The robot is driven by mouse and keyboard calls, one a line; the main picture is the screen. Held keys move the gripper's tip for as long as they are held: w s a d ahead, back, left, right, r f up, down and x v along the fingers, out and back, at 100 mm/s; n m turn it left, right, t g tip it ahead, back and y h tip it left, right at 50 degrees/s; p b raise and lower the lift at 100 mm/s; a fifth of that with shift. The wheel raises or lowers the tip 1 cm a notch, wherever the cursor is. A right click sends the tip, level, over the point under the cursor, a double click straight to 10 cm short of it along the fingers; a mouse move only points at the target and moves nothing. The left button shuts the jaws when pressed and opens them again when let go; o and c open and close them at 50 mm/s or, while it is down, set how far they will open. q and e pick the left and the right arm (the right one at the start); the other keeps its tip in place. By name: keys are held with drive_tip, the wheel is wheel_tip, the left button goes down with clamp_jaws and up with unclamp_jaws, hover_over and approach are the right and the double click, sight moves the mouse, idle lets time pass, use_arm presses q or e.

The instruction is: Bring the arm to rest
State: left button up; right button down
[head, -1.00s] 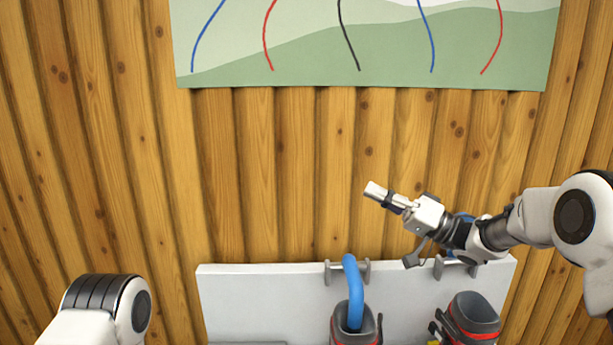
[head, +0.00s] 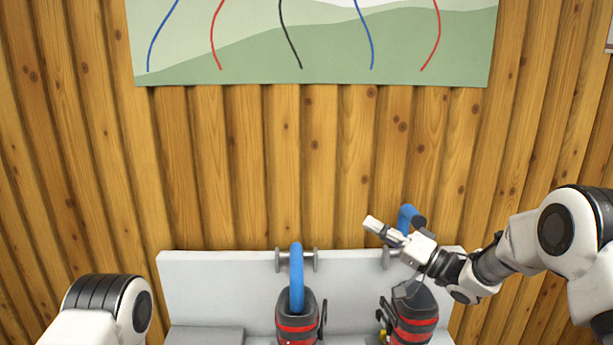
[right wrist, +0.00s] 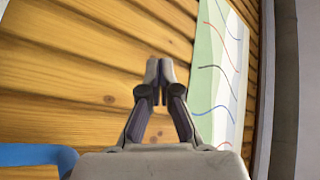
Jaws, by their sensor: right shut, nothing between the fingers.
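My right gripper (head: 384,231) is in the air at the right of the head view, in front of the plank wall and above the right boot. Its fingers are shut with nothing between them. In the right wrist view its fingertips (right wrist: 159,72) meet before the wall, and nothing touches them. My right arm (head: 500,258) comes in from the right edge. My left arm (head: 105,300) shows only as a rounded link at the lower left. The left gripper is out of view.
A pale bench panel (head: 215,285) carries two black-and-red boots, the left (head: 297,325) and the right (head: 415,318). A blue curved tube (head: 297,275) rises at the left boot. Another blue piece (head: 406,215) is close behind my right gripper. A poster (head: 310,60) hangs on the wall (head: 240,170).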

drive_tip(key=s+d+f+m+g+h, duration=0.15)
drive_tip(key=s+f+h, duration=0.3)
drive_tip(key=f, duration=0.65)
drive_tip(key=s+d+f+m+h, duration=0.15)
drive_tip(key=s+f+h, duration=0.3)
drive_tip(key=f, duration=0.65)
drive_tip(key=s+d+f+m+g+h, duration=0.1)
drive_tip(key=s+d+f+h, duration=0.3)
drive_tip(key=f, duration=0.7)
drive_tip(key=s+d+f+n+g+h, duration=0.1)
drive_tip(key=s+f+g, duration=0.25)
drive_tip(key=s, duration=0.75)
drive_tip(key=s+d+f+n+g+h+b, duration=0.1)
drive_tip(key=s+d+f+g+h, duration=0.2)
drive_tip(key=s, duration=0.8)
drive_tip(key=s+f+n+g, duration=0.1)
drive_tip(key=s+f+g, duration=0.3)
drive_tip(key=s, duration=0.7)
wheel_tip(320, 180, down, 10)
drive_tip(key=b, duration=0.9)
drive_tip(key=shift+w+t, duration=0.3)
drive_tip(key=shift+t, duration=0.1)
drive_tip(key=shift+d+f, duration=0.1)
